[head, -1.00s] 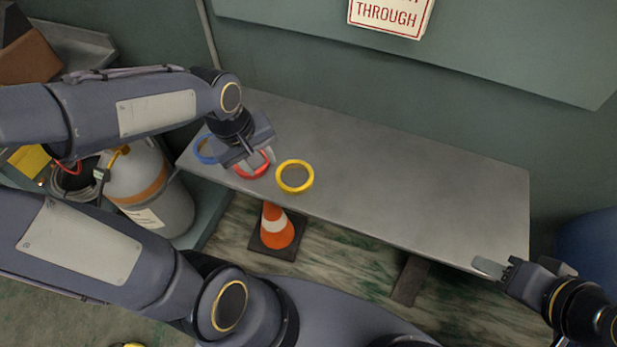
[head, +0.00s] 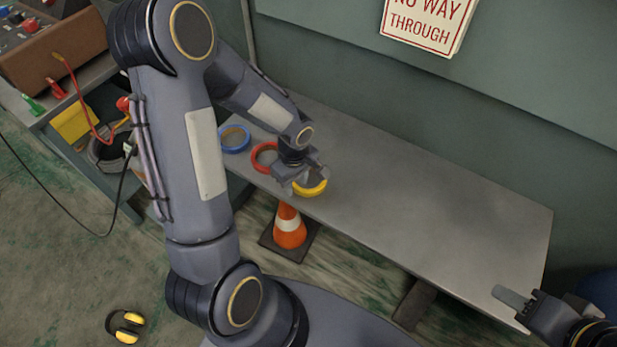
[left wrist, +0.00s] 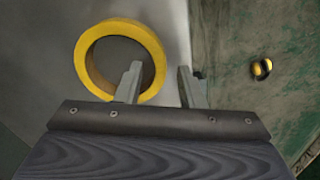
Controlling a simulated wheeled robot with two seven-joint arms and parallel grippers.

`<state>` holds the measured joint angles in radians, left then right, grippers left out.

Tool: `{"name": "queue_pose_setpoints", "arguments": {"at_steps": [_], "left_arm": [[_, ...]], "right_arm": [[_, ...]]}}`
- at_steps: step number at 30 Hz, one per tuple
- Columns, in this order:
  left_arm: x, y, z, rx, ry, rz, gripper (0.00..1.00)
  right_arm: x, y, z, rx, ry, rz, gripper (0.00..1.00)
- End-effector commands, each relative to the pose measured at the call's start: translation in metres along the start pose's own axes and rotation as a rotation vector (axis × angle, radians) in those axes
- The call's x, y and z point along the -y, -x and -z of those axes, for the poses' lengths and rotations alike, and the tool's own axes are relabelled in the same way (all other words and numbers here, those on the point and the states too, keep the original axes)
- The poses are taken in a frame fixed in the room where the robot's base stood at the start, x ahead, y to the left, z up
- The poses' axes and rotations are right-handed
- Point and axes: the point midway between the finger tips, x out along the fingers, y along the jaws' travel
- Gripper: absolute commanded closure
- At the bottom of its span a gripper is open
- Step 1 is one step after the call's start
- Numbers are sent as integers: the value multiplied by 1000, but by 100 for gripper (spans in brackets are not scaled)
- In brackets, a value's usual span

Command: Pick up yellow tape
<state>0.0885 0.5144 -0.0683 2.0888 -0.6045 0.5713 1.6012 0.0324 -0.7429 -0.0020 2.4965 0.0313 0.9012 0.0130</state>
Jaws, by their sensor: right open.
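The yellow tape (head: 314,190) is a ring lying flat near the front edge of the grey table (head: 430,210). My left gripper (head: 297,186) is over its left part and hides some of it. In the left wrist view the tape (left wrist: 88,68) lies beneath the fingers of my left gripper (left wrist: 160,85). The fingers are apart and empty. One finger overlaps the ring's hole and the other is outside, with the ring's wall between them in the picture. I cannot tell how high they are above it. My right gripper (head: 513,305) is open and empty at the table's front right corner.
A red tape (head: 262,156) and a blue tape (head: 234,138) lie left of the yellow one. An orange cone (head: 289,228) stands below the table's front edge. Yellow earmuffs (head: 125,326) lie on the floor. The table's right part is clear.

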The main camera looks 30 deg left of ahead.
Motion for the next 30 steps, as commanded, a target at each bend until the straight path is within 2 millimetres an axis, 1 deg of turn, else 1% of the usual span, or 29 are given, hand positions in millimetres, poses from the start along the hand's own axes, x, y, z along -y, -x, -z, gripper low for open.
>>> {"name": "queue_pose_setpoints", "arguments": {"at_steps": [3,8,9,15,17,26,30], "left_arm": [[0,-6,0,1,1,0,65],[0,-6,0,0,1,-1,65],[0,-6,0,0,1,-1,66],[0,-5,0,0,1,-1,93],[0,-5,0,0,1,-1,100],[0,-5,0,0,1,-2,100],[-1,-1,0,-1,1,-4,100]], "right_arm": [[0,0,0,0,0,0,58],[0,0,0,0,0,0,58],[0,0,0,0,0,0,58],[0,0,0,0,0,0,58],[0,0,0,0,0,0,58],[0,0,0,0,0,0,58],[0,0,0,0,0,0,58]]}}
